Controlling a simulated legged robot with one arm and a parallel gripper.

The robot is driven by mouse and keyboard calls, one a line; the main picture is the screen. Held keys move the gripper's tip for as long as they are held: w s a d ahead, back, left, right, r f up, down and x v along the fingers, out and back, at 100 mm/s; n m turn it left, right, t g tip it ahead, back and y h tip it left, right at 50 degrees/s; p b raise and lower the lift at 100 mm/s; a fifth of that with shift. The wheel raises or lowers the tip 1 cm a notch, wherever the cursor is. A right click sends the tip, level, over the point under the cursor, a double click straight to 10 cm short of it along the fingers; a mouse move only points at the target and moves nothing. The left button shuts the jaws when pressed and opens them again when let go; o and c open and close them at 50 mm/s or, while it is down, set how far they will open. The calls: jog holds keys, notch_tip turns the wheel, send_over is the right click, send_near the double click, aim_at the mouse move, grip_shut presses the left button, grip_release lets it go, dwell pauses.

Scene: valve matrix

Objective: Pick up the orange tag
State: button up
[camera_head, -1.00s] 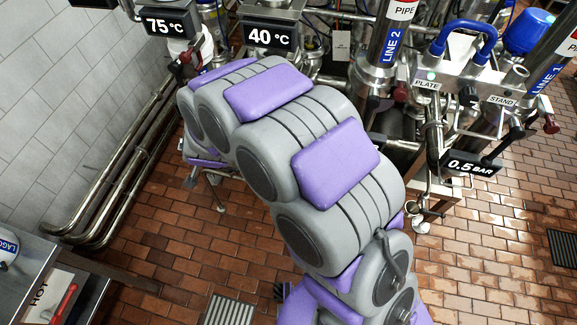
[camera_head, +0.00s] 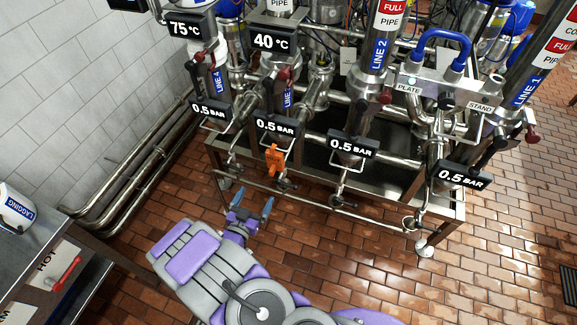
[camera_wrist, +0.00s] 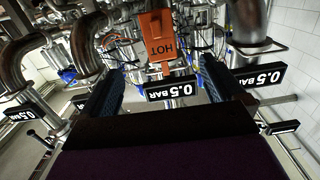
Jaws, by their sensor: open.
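The orange tag (camera_head: 274,159) hangs on the second pipe line from the left, just below a 0.5 BAR sign (camera_head: 275,127) in the head view. In the wrist view the orange tag (camera_wrist: 157,37) shows upside down with the word HOT, at the top centre, ahead of and between the jaws. My gripper (camera_head: 253,208) is open and empty, in front of and below the tag, apart from it. In the wrist view its two dark fingers (camera_wrist: 160,90) stand on either side of the tag. What the tag hangs from is hard to make out.
More 0.5 BAR signs (camera_head: 353,147) and valves sit along the metal pipe rack. A lower rail (camera_head: 310,200) runs along the rack's front. A grey bench (camera_head: 40,240) with a HOT card stands at left. Tiled floor (camera_head: 420,290) is clear at the right front.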

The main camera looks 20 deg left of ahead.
jog(key=b, duration=0.2)
send_near(274, 161)
jog(key=shift+t, duration=0.3)
jog(key=w, duration=0.1)
jog(key=w+f, duration=0.1)
jog(key=w, duration=0.1)
jog(key=w+d, duration=0.1)
jog(key=shift+w+f, duration=0.3)
jog(key=shift+w, duration=0.05)
jog(key=shift+w+a, duration=0.3)
jog(key=shift+w, duration=0.45)
jog(key=w, duration=0.1)
jog(key=w+b, duration=0.1)
jog(key=w, duration=0.2)
jog(key=shift+w+d+r, duration=0.15)
jog(key=shift+d+r, duration=0.15)
jog(key=shift+r, duration=0.1)
jog(key=shift+w+d+r, duration=0.1)
jog(key=shift+w, duration=0.15)
jog(key=shift+c, duration=0.2)
